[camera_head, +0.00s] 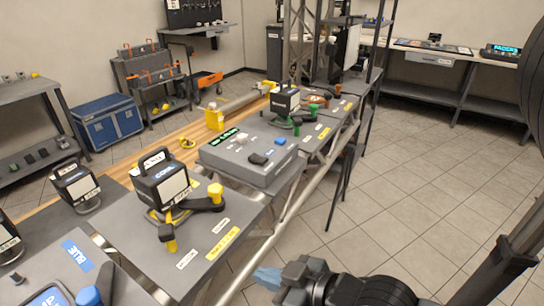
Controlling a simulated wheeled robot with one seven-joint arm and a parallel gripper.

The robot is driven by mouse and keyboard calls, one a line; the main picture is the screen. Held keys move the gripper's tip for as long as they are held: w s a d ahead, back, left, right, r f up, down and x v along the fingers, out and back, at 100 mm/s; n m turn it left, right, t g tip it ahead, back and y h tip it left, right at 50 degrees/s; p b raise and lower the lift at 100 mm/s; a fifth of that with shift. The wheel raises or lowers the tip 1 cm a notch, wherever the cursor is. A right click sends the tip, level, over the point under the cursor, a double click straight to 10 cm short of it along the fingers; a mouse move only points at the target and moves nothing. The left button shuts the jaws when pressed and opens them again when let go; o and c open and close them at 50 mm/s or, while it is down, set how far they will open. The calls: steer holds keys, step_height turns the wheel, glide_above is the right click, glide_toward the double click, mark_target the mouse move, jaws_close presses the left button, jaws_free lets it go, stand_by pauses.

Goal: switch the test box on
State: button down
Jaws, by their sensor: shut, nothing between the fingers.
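A low grey box, apparently the test box (228,165), sits on the workbench near the middle of the head view. Its top carries a lit green display (223,142), a black rocker or knob (257,159) and a small blue part (269,151); the switch position is too small to tell. My gripper (268,278) is at the bottom of the view, with pale blue fingertips. It is shut and empty, in front of the bench and apart from the box. Nothing covers the box top.
A black device (160,182) with yellow-tipped clamps stands on a grey plate left of the box. A similar device (286,101) with green knobs stands beyond it. A metal truss rail (300,195) runs along the bench front. The tiled floor (430,170) at right is clear.

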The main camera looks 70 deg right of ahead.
steer(key=w+d+r+m+g, duration=0.15)
steer(key=w+d, duration=0.25)
steer(key=d, duration=0.4)
steer(key=w+d+r+g, duration=0.1)
steer(key=w+d+r, duration=0.25)
steer(key=d, duration=0.35)
steer(key=s+d+r+n+y+p, duration=0.1)
steer(key=s+d+r, duration=0.3)
steer(key=d+r, duration=0.8)
steer(key=shift+s+d+n+g, duration=0.2)
steer(key=shift+d+n+g, duration=0.05)
steer(key=shift+n+g, duration=0.1)
steer(key=shift+f, duration=0.1)
glide_above(259, 161)
steer(key=s, duration=0.3)
steer(key=f, duration=0.6)
steer(key=shift+a+f, duration=0.35)
steer(key=shift+f, duration=0.05)
step_height(259, 161, down, 3)
steer(key=shift+f+p, duration=0.1)
steer(key=shift+p, duration=0.4)
steer(key=shift+f, duration=0.5)
